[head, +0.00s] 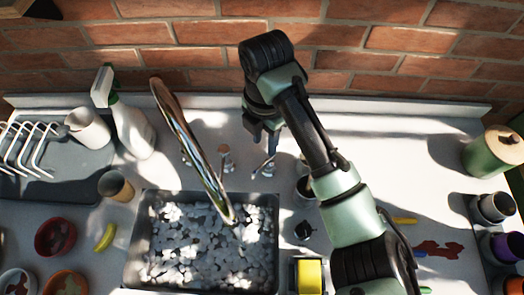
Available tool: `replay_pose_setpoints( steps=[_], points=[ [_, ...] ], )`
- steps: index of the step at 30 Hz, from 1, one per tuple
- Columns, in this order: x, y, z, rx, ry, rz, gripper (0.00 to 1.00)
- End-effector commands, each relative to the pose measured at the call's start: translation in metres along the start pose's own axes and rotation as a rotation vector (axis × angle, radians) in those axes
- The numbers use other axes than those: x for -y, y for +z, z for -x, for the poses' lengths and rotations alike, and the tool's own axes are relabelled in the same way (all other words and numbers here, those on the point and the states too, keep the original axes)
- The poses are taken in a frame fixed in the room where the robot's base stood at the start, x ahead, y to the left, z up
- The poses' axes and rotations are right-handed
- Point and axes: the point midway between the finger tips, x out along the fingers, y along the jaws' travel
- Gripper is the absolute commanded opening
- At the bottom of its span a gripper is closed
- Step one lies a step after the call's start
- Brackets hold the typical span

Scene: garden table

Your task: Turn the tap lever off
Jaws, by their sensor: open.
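A tall chrome tap spout (190,145) arches over the sink (134,240), which is full of white, foam-like lumps. Small chrome fittings stand behind the sink: one upright piece (226,158) near the spout and a slanted lever-like piece (265,166) to its right. I cannot tell for certain which is the tap lever, nor how far it is turned. My gripper (263,138) is open and points down just behind the slanted piece. Its fingers are dark and partly in shadow, and I cannot tell whether they touch it.
A white spray bottle (132,125) and a pale cup (88,129) stand left, by a wire rack (28,145). Bowls (55,237) and a yellow banana-like item (104,238) lie front left. A brick wall (180,60) closes the back.

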Motion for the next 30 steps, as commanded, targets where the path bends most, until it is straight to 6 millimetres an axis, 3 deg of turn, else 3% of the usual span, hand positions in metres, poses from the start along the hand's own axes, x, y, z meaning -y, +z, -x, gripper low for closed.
replay_pose_setpoints(
  steps=[9, 15, 28, 30],
  points=[
    [0.000, -0.001, -0.066, -0.002, -0.002, -0.004, 0.41],
    [-0.001, 0.000, -0.094, 0.000, 0.001, -0.003, 0.41],
    [-0.001, 0.000, -0.104, 0.001, 0.002, -0.002, 0.41],
    [-0.001, 0.000, -0.104, 0.001, 0.002, -0.002, 0.29]
  ],
)
